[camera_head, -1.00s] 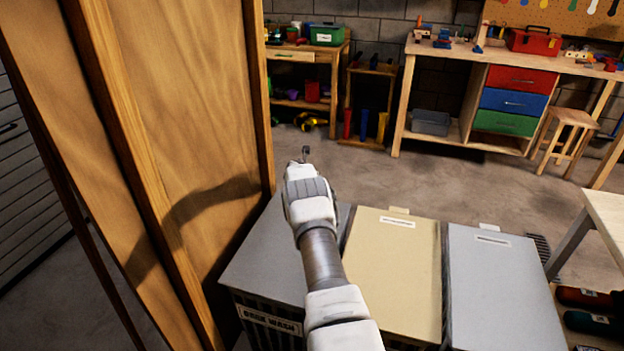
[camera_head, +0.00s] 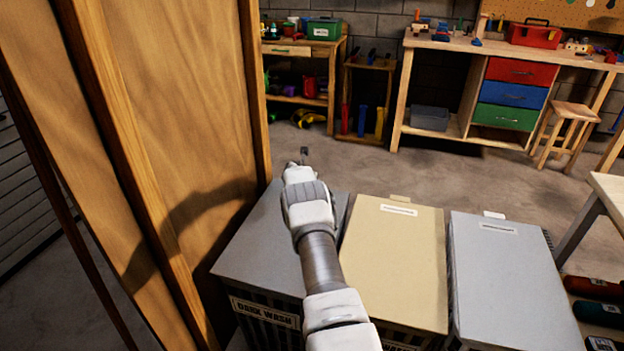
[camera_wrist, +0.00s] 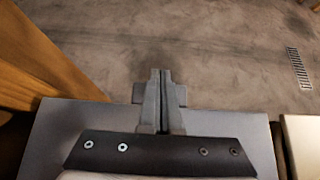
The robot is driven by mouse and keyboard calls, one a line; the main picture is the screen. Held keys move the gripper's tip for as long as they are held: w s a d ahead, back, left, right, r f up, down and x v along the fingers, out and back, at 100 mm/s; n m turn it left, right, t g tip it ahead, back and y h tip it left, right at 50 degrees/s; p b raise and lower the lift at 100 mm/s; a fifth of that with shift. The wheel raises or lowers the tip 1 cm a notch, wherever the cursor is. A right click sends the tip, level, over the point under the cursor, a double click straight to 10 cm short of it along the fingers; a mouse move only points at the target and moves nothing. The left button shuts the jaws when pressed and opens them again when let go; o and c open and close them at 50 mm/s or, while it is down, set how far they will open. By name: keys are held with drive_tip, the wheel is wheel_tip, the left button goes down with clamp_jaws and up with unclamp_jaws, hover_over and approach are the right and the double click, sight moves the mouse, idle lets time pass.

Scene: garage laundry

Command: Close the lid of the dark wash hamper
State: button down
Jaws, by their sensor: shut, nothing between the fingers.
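The dark wash hamper (camera_head: 266,322) stands at the left of a row of hampers, with a "DARK WASH" label on its front. Its dark grey lid (camera_head: 262,245) lies flat across the top and looks closed. In the wrist view the lid (camera_wrist: 52,130) spreads beneath my gripper. My gripper (camera_head: 304,152) is at the lid's far edge in the head view. In the wrist view my gripper (camera_wrist: 161,72) has its fingers together with nothing between them, near a small tab at that edge. Whether the fingers touch the lid cannot be told. My arm hides part of the lid.
A cream-lidded hamper (camera_head: 395,265) and a light grey-lidded hamper (camera_head: 508,280) stand to the right, both lids down. A wooden cabinet (camera_head: 180,130) rises close on the left. Open floor (camera_head: 420,175) lies behind, before the workbench (camera_head: 455,45). A table (camera_head: 608,190) is at right.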

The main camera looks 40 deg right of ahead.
drive_tip(key=shift+a+f, duration=0.1)
drive_tip(key=shift+s+a+r+p, duration=0.25)
drive_tip(key=shift+a+r+p, duration=0.15)
drive_tip(key=shift+a+p, duration=0.15)
drive_tip(key=v, duration=1.6)
drive_tip(key=shift+s+d+b, duration=0.15)
drive_tip(key=shift+d+b, duration=0.05)
drive_tip(key=shift+b, duration=0.15)
drive_tip(key=shift+r, duration=0.2)
drive_tip(key=s+a+r+m+y, duration=0.1)
drive_tip(key=s+a+r+m, duration=0.5)
drive_tip(key=s+r+m, duration=0.15)
drive_tip(key=s+a+r+m+y, duration=0.1)
drive_tip(key=s+a+r+m, duration=0.45)
drive_tip(key=r+m, duration=0.35)
drive_tip(key=s+a+r+m+y, duration=0.3)
drive_tip(key=s+a+m, duration=0.1)
drive_tip(key=s+a, duration=0.85)
drive_tip(key=s+a+r+m+y, duration=0.45)
drive_tip(key=s+a, duration=0.65)
drive_tip(key=s, duration=0.3)
wheel_tip(320, 180, up, 17)
drive_tip(key=p, duration=1.7)
drive_tip(key=shift+w+f+g+h+p, duration=0.25)
drive_tip(key=shift+g+h+p, duration=0.1)
drive_tip(key=shift+h, duration=0.1)
